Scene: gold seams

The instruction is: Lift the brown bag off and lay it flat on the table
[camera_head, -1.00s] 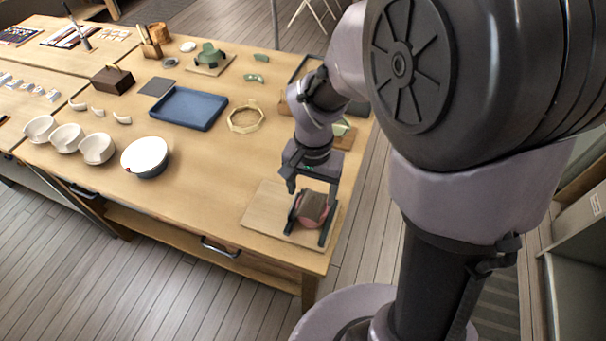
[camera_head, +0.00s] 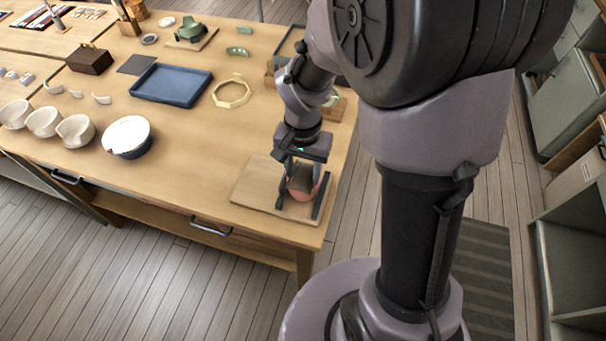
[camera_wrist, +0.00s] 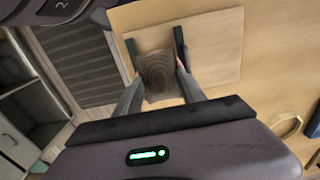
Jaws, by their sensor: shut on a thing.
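The brown bag (camera_wrist: 160,75) is a small, creased, dark brown piece between my gripper's fingers in the wrist view. In the head view the bag (camera_head: 302,178) sits over a rounded pink thing (camera_head: 303,195), which shows just below it and is partly hidden. My gripper (camera_wrist: 158,80) is shut on the bag, with a grey finger along each side; the head view shows it pointing down from above (camera_head: 303,172). I cannot tell any gap between the bag and the pink thing. The table (camera_head: 185,180) has bare wood left of this spot.
A thin wooden board (camera_head: 252,188) lies under the bag near the table's front right corner. Dark bars (camera_wrist: 131,52) flank the bag. An octagonal wooden ring (camera_head: 232,93), a blue tray (camera_head: 171,85) and a white bowl (camera_head: 127,136) stand farther left.

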